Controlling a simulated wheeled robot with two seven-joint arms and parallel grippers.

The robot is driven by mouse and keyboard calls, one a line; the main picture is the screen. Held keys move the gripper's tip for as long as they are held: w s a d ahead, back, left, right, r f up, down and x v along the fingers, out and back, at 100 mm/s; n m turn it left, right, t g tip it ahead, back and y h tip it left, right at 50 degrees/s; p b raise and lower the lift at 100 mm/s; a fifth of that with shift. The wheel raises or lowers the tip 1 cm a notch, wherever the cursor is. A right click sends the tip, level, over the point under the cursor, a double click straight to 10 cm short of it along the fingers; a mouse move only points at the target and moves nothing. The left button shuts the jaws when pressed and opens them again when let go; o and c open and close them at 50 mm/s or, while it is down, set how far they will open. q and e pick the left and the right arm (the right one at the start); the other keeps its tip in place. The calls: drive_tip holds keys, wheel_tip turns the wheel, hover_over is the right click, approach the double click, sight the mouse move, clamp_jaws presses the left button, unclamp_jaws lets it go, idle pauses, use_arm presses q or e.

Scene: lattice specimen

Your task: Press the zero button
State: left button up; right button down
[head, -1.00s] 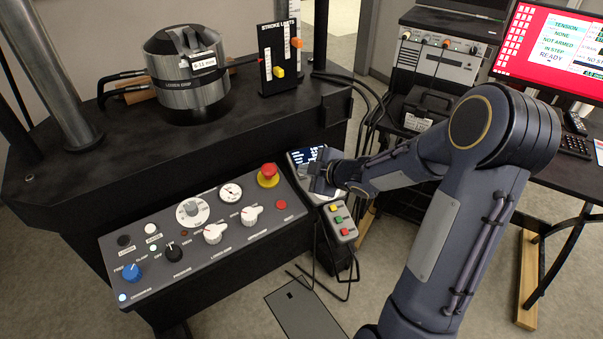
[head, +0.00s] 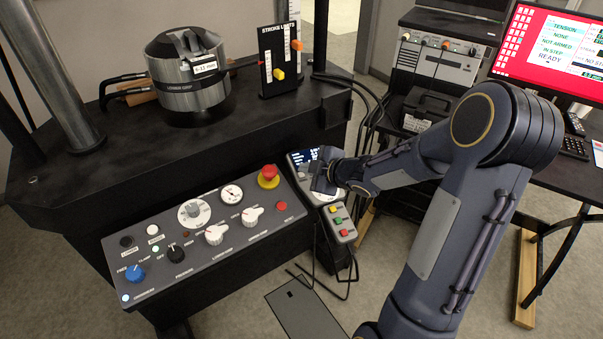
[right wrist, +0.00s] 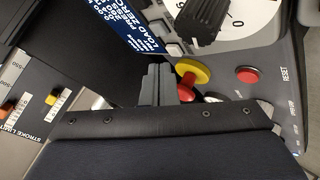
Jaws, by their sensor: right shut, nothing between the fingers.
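A small readout panel with a dark blue display (head: 302,157) stands right of the main console. In the right wrist view the display (right wrist: 125,22) shows white text, and a few pale grey keys (right wrist: 174,49) sit along its edge. I cannot read which key is marked zero. My right gripper (head: 320,180) is over this panel and hides part of it. In the right wrist view its fingers (right wrist: 157,75) are together and empty, close to the pale keys. I cannot tell if they touch. My left gripper is not in view.
A red mushroom button on a yellow collar (head: 268,176) and a red reset button (head: 281,205) are on the console (head: 190,262) close by. A pendant with coloured buttons (head: 338,222) is just below my right gripper. A black dial knob (right wrist: 203,18) adjoins the keys.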

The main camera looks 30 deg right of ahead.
drive_tip(key=r+p, duration=0.2)
drive_tip(key=s+r+p, duration=0.1)
drive_tip(key=r+p, duration=0.1)
drive_tip(key=r, duration=0.1)
drive_tip(key=shift+s+p, duration=0.15)
drive_tip(key=shift+p, duration=0.2)
drive_tip(key=shift+f, duration=0.1)
idle(2.4)
